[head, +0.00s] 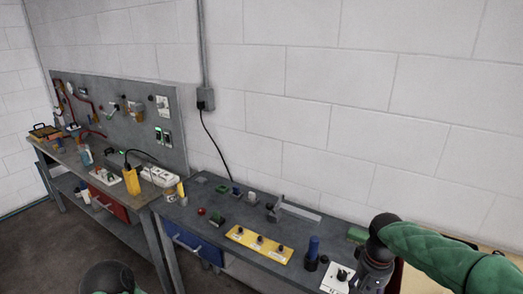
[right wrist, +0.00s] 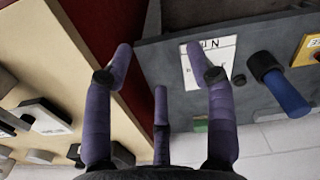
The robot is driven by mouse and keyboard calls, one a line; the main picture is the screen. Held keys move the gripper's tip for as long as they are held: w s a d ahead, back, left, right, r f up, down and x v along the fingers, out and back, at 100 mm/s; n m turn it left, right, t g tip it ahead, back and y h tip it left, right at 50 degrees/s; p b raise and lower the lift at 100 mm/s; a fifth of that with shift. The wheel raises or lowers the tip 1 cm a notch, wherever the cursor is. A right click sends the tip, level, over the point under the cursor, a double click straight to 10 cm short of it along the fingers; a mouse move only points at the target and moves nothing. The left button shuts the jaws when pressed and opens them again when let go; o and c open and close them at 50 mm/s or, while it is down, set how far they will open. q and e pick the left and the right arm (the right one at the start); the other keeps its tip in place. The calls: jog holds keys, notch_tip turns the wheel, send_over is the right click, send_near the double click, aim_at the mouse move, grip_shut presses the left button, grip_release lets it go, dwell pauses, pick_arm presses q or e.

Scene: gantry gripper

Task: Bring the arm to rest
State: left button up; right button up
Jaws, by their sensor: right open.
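My right arm, in a green sleeve, comes in from the right in the head view. Its dark gripper (head: 374,276) is at the right end of the grey workbench (head: 190,208), beside a white label card (head: 337,278). In the right wrist view the purple fingers of the right gripper (right wrist: 158,62) are spread apart with nothing between them. A dark round part of my left arm shows at the bottom left of the head view; the left gripper is out of frame.
A blue-handled item (head: 313,248) stands left of the card. A yellow panel with several knobs (head: 260,244) lies farther left. A beige surface with dark and white items (right wrist: 60,60) lies left of the fingers. A second bench (head: 75,155) with a tool board is at the far left.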

jog(key=s+a+f+y, duration=0.1)
jog(key=a+f, duration=0.3)
jog(key=f, duration=0.3)
jog(key=a+f+n+y, duration=0.1)
jog(key=a+f, duration=0.2)
jog(key=f, duration=0.4)
jog(key=s+a+f+y, duration=0.1)
jog(key=a+f, duration=0.3)
jog(key=f, duration=0.3)
jog(key=s+a+f, duration=0.3)
jog(key=s+f, duration=0.4)
jog(key=s+a+f+y, duration=0.1)
jog(key=s+a+f, duration=0.3)
jog(key=s+f, duration=0.3)
jog(key=shift+s+f+m, duration=0.15)
jog(key=shift+s+m, duration=0.1)
jog(key=shift+m, duration=0.15)
